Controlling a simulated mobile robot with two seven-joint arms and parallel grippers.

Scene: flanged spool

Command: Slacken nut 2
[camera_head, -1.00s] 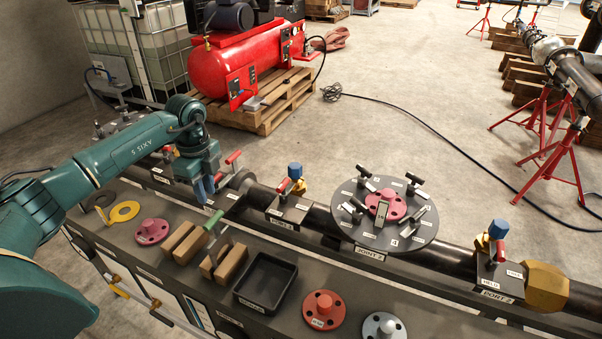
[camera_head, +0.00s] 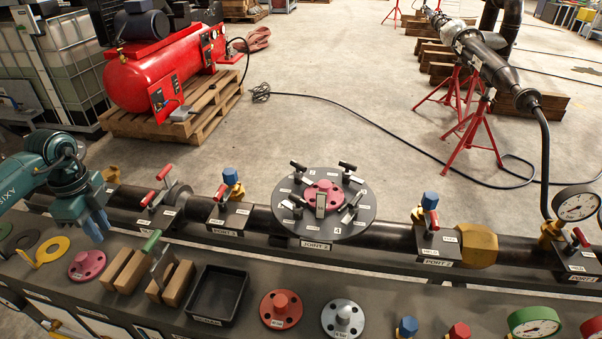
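A round dark joint plate (camera_head: 361,212) stands on the pipe, its front label reading JOINT with a digit I cannot read surely. Several black clamp-like fasteners with handles sit around its rim, with small labels; one number looks like a 4 (camera_head: 341,230). I cannot tell which fastener is nut 2. A pink-red flanged piece (camera_head: 328,187) sits in the middle, with a small grey tag in front. My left gripper (camera_head: 97,227) hangs at the far left above the bench, well apart from the plate, with nothing visible in it. Its finger gap is unclear. My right gripper is not in view.
The bench front holds a pink flange (camera_head: 87,264), wooden blocks (camera_head: 125,270) with a green-handled tool, a black tray (camera_head: 245,297), a red flange (camera_head: 281,307) and a grey one (camera_head: 343,317). Valves (camera_head: 230,190) (camera_head: 431,222) stand along the pipe on both sides. Gauges stand at right.

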